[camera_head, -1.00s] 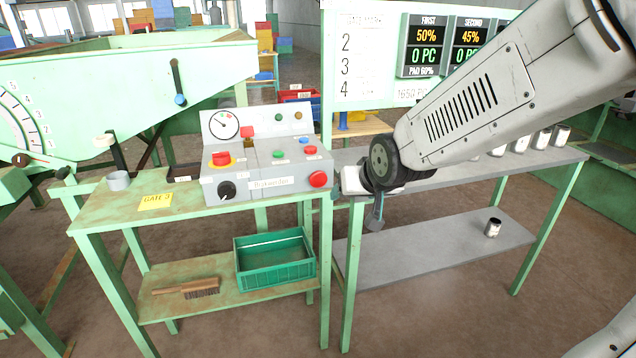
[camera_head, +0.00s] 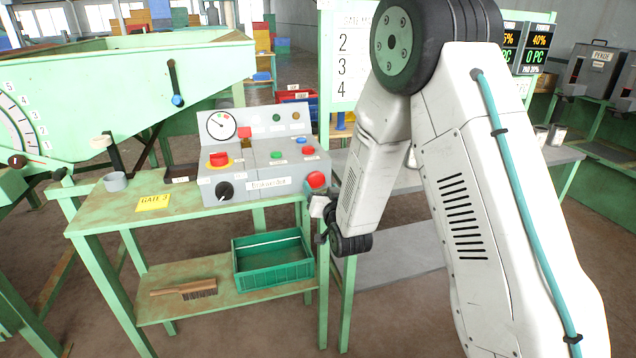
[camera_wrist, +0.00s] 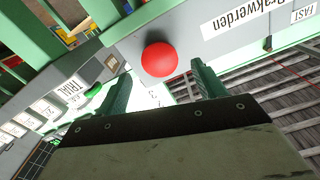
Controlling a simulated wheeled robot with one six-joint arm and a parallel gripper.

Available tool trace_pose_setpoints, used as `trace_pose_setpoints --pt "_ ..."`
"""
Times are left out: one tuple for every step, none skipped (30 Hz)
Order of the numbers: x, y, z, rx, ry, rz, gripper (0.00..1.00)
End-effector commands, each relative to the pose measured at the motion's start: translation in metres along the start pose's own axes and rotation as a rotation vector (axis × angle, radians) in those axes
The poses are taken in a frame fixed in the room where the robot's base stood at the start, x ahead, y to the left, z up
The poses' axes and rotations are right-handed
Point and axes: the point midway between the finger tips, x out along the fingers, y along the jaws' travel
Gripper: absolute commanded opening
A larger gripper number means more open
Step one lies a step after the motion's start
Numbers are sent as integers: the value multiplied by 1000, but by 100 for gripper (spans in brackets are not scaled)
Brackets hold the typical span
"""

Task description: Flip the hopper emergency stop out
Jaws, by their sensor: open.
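A grey control box (camera_head: 262,170) stands on the green table. A large red button (camera_head: 316,180) sits at the right end of its front face, beside the label "Brakwerden". A second red button (camera_head: 219,159) sits on a yellow collar on the box's upper left. I cannot read which one is marked as the hopper emergency stop. My gripper (camera_head: 322,207) is just below and beside the front red button. In the wrist view the fingers of my gripper (camera_wrist: 146,76) are spread and empty, with that red button (camera_wrist: 159,59) ahead between them; contact does not show.
A black knob (camera_head: 225,190) and smaller buttons share the box. A grey cup (camera_head: 115,182) and a yellow "GATE 3" label (camera_head: 153,203) are left on the table. A green crate (camera_head: 272,262) and a brush (camera_head: 184,288) lie on the lower shelf. A grey bench (camera_head: 400,268) stands right.

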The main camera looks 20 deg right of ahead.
Motion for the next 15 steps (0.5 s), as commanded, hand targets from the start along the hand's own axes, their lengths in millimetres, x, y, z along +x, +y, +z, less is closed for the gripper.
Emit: trace_pose_setpoints --pt "9 0 0 0 1 0 69" --pt "14 0 0 0 1 0 69" --pt "20 0 0 0 1 0 69" --pt "24 0 0 0 1 0 69" --pt "28 0 0 0 1 0 69" --pt "33 0 0 0 0 0 69" --pt "36 0 1 0 -1 0 69" --pt "38 0 1 0 -1 0 69" --pt "41 0 0 0 -1 0 69" --pt "43 0 0 0 0 0 69" --pt "44 0 0 0 -1 0 69" --pt "45 0 0 0 -1 0 69" --pt "45 0 0 0 -1 0 69" --pt "45 0 0 0 -1 0 69" --pt "45 0 0 0 -2 0 69"
